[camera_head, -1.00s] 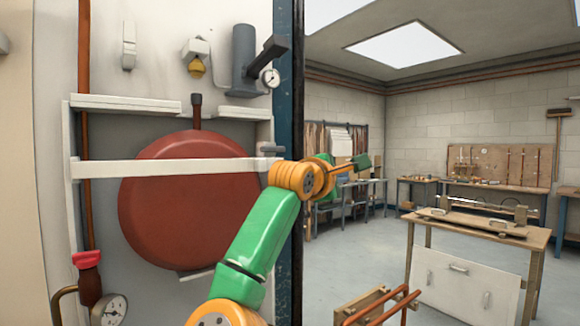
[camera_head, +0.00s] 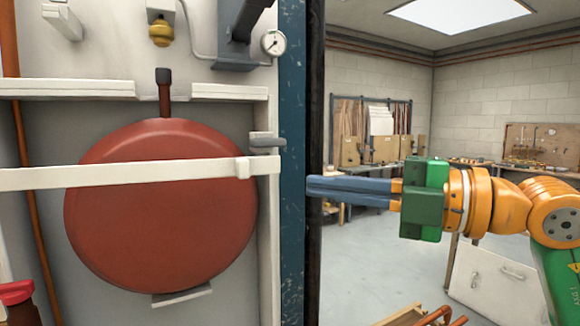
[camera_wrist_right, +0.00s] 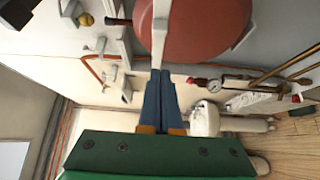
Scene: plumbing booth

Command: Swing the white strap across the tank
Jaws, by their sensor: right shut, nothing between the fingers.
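The white strap (camera_head: 140,174) lies across the front of the round red tank (camera_head: 160,225), nearly level, with a small white block near its right end. That end meets the white frame at the right, just below a grey latch (camera_head: 266,142). My right gripper (camera_head: 312,187) is shut and empty, pointing left, to the right of the strap's end and apart from it in the picture. In the right wrist view the strap (camera_wrist_right: 161,25) crosses the tank (camera_wrist_right: 205,25) beyond the closed fingertips (camera_wrist_right: 160,74). My left gripper is not in view.
A dark blue post (camera_head: 293,265) stands between the tank recess and the open workshop. A pressure gauge (camera_head: 272,43) and a yellow-capped valve (camera_head: 161,33) are above. A red handle (camera_head: 15,292) sits low at left. Open floor lies right of the post.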

